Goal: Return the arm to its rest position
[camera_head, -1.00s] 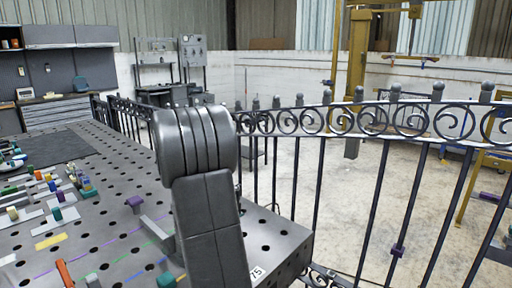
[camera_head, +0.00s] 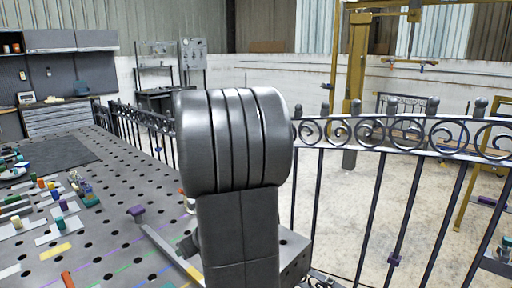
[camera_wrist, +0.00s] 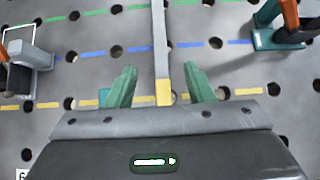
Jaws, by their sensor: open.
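My gripper (camera_wrist: 160,88) shows in the wrist view with its two green fingers spread apart. It is open and sits over the perforated table. A grey bar with a yellow end (camera_wrist: 163,92) runs between the fingers, and neither finger appears to touch it. In the head view my grey arm link rises large in the middle and hides part of the table and gate. The gripper itself is hidden there.
The perforated table (camera_head: 112,215) carries several small coloured parts and clamps. A teal and orange clamp (camera_wrist: 280,37) is at the upper right of the wrist view. A scroll gate (camera_head: 400,133) runs along the right. Open floor (camera_head: 345,215) lies beyond it.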

